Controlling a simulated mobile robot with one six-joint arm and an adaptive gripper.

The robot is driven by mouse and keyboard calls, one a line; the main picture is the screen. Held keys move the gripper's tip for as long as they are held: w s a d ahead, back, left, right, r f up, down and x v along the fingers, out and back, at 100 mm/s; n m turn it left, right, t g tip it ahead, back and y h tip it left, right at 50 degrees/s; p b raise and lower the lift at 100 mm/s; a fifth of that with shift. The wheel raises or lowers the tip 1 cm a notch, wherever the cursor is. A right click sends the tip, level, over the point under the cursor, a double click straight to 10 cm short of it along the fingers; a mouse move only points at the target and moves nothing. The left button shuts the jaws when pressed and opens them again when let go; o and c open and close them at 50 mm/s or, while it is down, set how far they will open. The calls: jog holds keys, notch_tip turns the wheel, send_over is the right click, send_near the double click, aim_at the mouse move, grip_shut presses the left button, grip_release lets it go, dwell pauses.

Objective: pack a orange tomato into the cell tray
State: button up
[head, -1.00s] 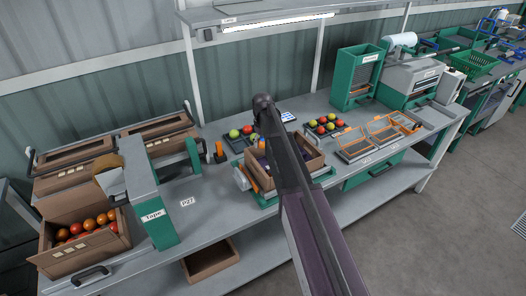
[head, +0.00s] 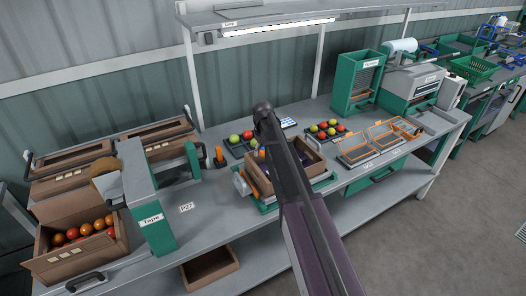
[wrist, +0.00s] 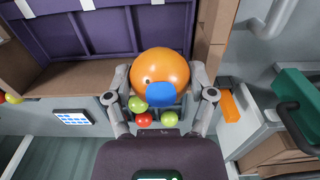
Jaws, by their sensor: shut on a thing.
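The orange tomato (wrist: 160,70) is held between the two fingers of my gripper (wrist: 160,92) in the wrist view. A blue patch shows on its lower side. The purple cell tray (wrist: 95,42) lies inside a brown box at the top of the wrist view, and the tomato overlaps the box's near edge there. I cannot tell the tomato's height above the tray. In the head view the brown box (head: 312,172) stands on the bench, partly hidden by my arm.
Green and red tomatoes (head: 326,130) sit in dark trays behind the box. An open crate (head: 92,252) of orange and red tomatoes stands at the left, near the green tape machine (head: 150,205). Orange-framed screens (head: 355,150) lie to the right. A light shelf (head: 270,27) hangs above.

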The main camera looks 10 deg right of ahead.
jog(key=shift+f+b, duration=2.7)
jog(key=shift+f, duration=0.25)
jog(key=o, duration=0.7)
jog(key=shift+c, duration=0.7)
jog(key=shift+r, duration=0.1)
jog(key=shift+r+p, duration=2.9)
jog(key=shift+p, duration=0.15)
